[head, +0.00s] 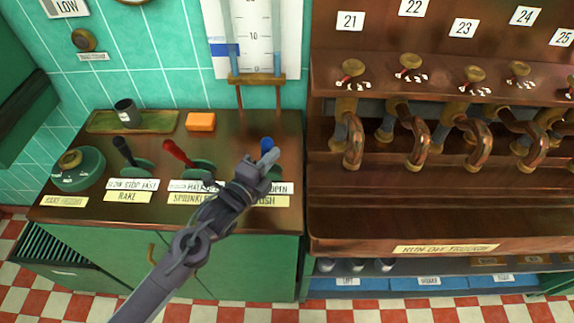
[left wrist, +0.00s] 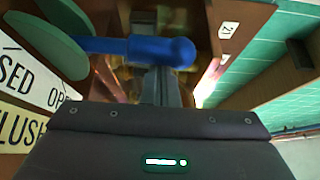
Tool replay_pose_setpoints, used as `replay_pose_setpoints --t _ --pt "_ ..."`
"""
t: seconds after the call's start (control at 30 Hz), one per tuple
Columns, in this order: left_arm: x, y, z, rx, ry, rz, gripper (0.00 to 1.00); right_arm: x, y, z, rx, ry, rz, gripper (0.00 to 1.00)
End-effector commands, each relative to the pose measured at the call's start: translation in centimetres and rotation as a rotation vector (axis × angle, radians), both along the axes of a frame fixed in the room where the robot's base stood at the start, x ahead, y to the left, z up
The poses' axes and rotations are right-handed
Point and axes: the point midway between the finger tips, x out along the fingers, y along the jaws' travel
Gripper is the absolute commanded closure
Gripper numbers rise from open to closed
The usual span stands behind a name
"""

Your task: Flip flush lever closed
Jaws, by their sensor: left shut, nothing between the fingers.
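The flush lever has a blue handle (head: 267,144) and stands at the right end of the counter's lever row. My left gripper (head: 272,158) is shut and empty, right at the handle, and hides most of the lever and part of its labels. The word OPEN (head: 280,188) shows to the right of my wrist. In the left wrist view the blue handle (left wrist: 150,48) runs from its round base at the left to a knob just beyond my shut fingers (left wrist: 160,88). I cannot tell whether they touch. My right gripper is out of view.
A red lever (head: 178,154) and a black lever (head: 124,150) stand to the left on the counter. An orange block (head: 201,121) and a dark cup (head: 127,113) are behind them. A wooden rack (head: 360,205) with several copper spouts rises at the right.

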Motion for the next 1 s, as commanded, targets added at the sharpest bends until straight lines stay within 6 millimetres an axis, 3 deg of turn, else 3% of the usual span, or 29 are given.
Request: replay_pose_setpoints --t 0.2,0.5,1.0 --pt "0.0 2.2 -0.3 -0.197 -0.001 0.002 1.0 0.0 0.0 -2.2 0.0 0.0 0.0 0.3" --pt "0.0 4.3 -0.4 -0.414 0.001 0.001 1.0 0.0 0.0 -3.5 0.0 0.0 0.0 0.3" --pt "0.0 5.5 -0.5 -0.412 0.002 0.0 1.0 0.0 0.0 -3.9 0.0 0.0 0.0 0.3"
